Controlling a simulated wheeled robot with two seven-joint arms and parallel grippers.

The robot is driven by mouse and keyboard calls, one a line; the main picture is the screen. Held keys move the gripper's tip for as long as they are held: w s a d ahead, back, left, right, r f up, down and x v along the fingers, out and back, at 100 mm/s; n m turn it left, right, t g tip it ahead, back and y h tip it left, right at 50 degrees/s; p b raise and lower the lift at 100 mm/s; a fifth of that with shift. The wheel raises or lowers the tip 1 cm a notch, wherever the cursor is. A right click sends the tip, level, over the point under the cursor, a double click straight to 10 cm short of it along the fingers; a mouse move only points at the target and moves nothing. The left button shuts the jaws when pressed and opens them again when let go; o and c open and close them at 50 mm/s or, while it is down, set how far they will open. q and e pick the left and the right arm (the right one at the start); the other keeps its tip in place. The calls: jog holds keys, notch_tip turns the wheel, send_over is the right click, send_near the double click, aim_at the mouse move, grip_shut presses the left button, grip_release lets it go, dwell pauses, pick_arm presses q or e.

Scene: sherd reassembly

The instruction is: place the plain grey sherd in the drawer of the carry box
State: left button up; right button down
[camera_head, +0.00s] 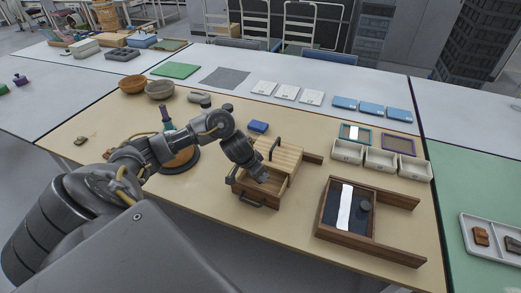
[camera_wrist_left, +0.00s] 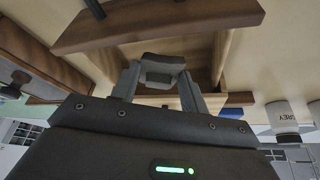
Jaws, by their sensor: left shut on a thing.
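The carry box (camera_head: 285,150) has a slatted light-wood top with a dark handle. Its drawer (camera_head: 240,188) is pulled out toward the front, with a dark handle on its front board. My left gripper (camera_head: 264,178) points down into the open drawer. In the left wrist view my left gripper (camera_wrist_left: 160,82) is shut on the plain grey sherd (camera_wrist_left: 162,66). The sherd sits between the fingertips, with the drawer front (camera_wrist_left: 165,22) and side walls around it. I cannot tell whether it touches the drawer floor. In the head view the sherd is hidden or too small to tell.
A dark wooden tray (camera_head: 328,228) with a white strip and a round dark piece lies to the right. A blue block (camera_head: 258,127) stands behind the box. White bins (camera_head: 380,161) are at the right. The table front (camera_head: 215,205) left of the drawer is clear.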

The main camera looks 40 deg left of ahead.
aim_at(260, 186)
pick_arm(q)
jog(key=shift+w+d+f, duration=0.1)
jog(key=shift+w+f, duration=0.05)
jog(key=f, duration=0.4)
jog(key=shift+w+d+b, duration=0.15)
jog(key=shift+w+b, duration=0.1)
jog(key=shift+b, duration=0.15)
jog(key=o, duration=1.1)
jog(key=shift+f, duration=0.1)
jog(key=shift+c, duration=0.2)
